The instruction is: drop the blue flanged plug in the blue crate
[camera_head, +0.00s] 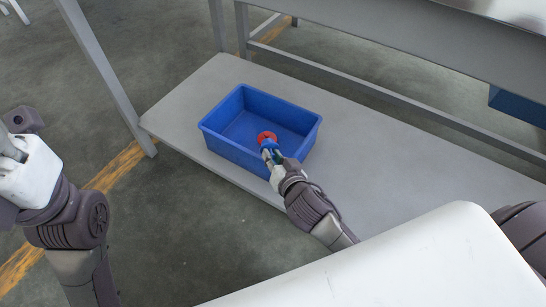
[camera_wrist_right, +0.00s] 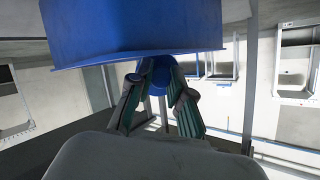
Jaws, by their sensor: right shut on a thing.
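In the right wrist view the blue plug (camera_wrist_right: 159,75) is between the green-padded fingers, partly hidden, and the crate's blue wall (camera_wrist_right: 140,25) fills the top. My left arm shows at the left; its fingertips are not in view.
The grey shelf (camera_head: 370,170) is bare to the right of the crate. A table leg (camera_head: 105,65) rises left of it, and a rail (camera_head: 400,107) runs behind. Another blue container (camera_head: 517,104) is at the far right.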

